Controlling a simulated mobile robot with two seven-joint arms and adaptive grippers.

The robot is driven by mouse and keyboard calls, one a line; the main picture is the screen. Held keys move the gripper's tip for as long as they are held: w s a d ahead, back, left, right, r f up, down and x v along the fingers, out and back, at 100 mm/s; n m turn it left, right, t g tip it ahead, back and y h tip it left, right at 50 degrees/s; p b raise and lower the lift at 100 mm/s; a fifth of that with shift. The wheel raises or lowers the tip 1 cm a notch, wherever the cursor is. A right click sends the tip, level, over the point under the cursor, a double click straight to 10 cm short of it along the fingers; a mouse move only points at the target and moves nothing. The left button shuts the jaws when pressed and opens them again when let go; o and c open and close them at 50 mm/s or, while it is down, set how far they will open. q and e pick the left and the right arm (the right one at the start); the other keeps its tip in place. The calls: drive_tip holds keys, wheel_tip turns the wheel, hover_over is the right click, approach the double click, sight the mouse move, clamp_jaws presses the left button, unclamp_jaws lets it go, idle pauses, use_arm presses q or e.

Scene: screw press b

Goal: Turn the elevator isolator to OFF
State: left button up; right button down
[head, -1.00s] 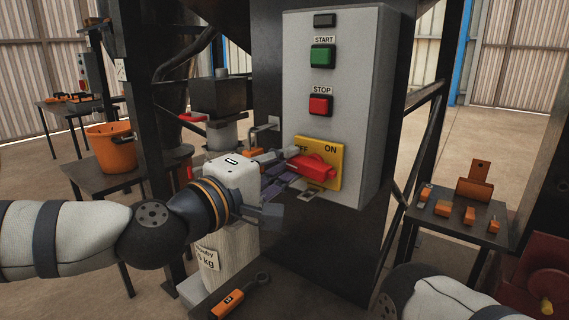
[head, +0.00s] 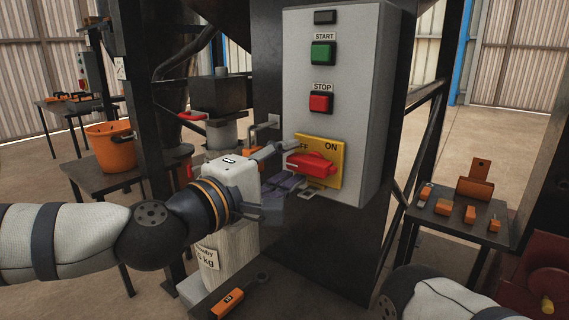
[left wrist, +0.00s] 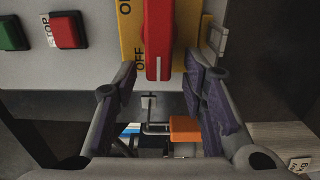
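The elevator isolator is a red rotary handle (head: 310,164) on a yellow plate (head: 334,172), low on the grey control box. The handle lies about horizontal. In the left wrist view, the white mark on the red handle (left wrist: 158,68) is at its end beside the OFF label, away from ON. My left gripper (head: 288,167) is in front of the handle's left end. In the left wrist view, my left gripper (left wrist: 161,70) is open, with its fingertips apart on both sides of the handle's end and clear gaps between. My right gripper is out of view.
Green START (head: 322,53) and red STOP (head: 321,103) buttons sit above the isolator on the same box (head: 357,80). A sack (head: 235,250) stands below my left gripper. A small table (head: 455,220) with orange parts is at the right.

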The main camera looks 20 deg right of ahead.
use_arm(q)
drive_tip(key=v, duration=1.2)
